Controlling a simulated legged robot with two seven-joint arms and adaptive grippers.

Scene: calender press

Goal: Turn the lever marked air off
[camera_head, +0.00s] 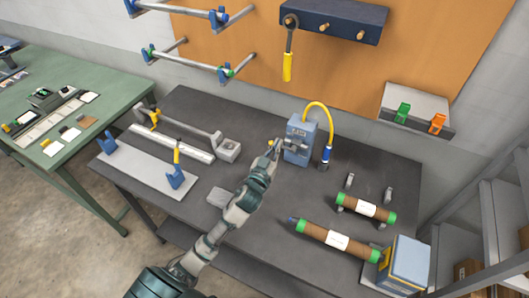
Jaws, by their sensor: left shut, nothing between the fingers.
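A small blue unit (301,138) with a curved yellow hose (320,106) stands at the middle back of the dark table. The hose ends in a blue and dark fitting (325,157) beside the unit. My left gripper (276,146) is shut and empty at the left front side of the blue unit. A small yellow part (270,142) shows right by the fingers. I cannot tell whether it is the air lever or whether the fingers touch it. No air marking is readable. My right gripper is not in view.
On the dark table (245,105), a grey rail with blue brackets (140,172) lies left. Brown rolls with green ends (336,240) and a blue-grey box (403,262) lie right. A yellow-handled tool (288,62) hangs behind. A green table (85,75) stands far left.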

